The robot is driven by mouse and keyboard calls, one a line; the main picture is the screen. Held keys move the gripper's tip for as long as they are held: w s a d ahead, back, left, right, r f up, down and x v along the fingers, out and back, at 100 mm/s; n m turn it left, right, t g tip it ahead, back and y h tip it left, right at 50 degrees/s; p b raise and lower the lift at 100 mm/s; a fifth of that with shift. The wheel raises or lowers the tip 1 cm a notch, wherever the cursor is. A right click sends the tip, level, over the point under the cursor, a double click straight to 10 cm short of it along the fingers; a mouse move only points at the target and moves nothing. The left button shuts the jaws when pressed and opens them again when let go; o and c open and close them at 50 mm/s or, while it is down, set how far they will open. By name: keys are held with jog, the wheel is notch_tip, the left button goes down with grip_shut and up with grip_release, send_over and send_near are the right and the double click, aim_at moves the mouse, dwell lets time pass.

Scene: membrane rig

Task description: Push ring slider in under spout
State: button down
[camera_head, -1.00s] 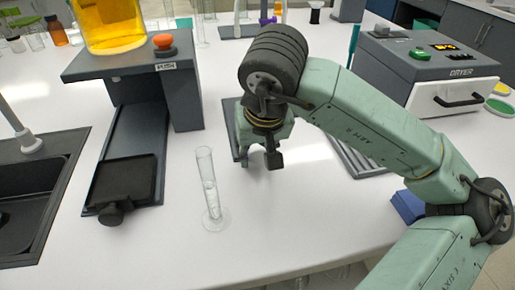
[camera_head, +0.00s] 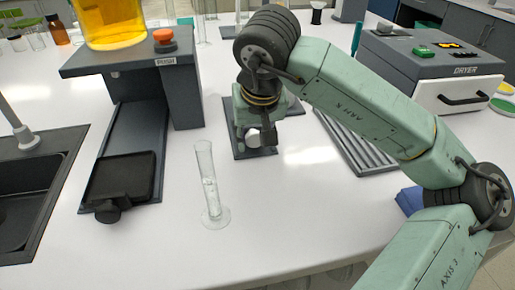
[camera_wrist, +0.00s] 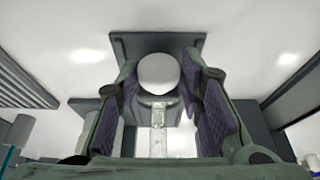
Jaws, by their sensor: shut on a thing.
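A white rounded knob (camera_wrist: 159,73) sits between the two purple-padded fingers of my gripper (camera_wrist: 160,100) in the wrist view. A pale bar (camera_wrist: 158,132) runs from it toward the bottom of that view. It seems to be the handle of the ring slider; no ring can be made out. In the head view, the white knob (camera_head: 252,138) shows at the fingertips of my gripper (camera_head: 261,137), low over a dark base plate (camera_head: 243,154). My gripper is shut on the knob. My arm hides what stands behind, and no spout shows clearly.
A glass cylinder (camera_head: 207,180) stands left of my gripper. Beyond it is a dark stand (camera_head: 187,92) bearing an orange vessel (camera_head: 106,22), with a black tray (camera_head: 121,178) on its rail. A ribbed rack (camera_head: 352,143) and a dryer (camera_head: 430,70) are at right.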

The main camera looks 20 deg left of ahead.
jog(key=w+a, duration=0.1)
jog(key=w, duration=0.1)
jog(key=w+a, duration=0.2)
jog(key=w, duration=0.1)
jog(key=w+a, duration=0.2)
jog(key=shift+w, duration=0.4)
jog(key=shift+w+r, duration=0.1)
jog(key=c, duration=1.2)
grip_release()
jog(key=shift+w, duration=0.1)
jog(key=shift+c, duration=0.2)
jog(key=shift+o, duration=0.4)
jog(key=v, duration=1.2)
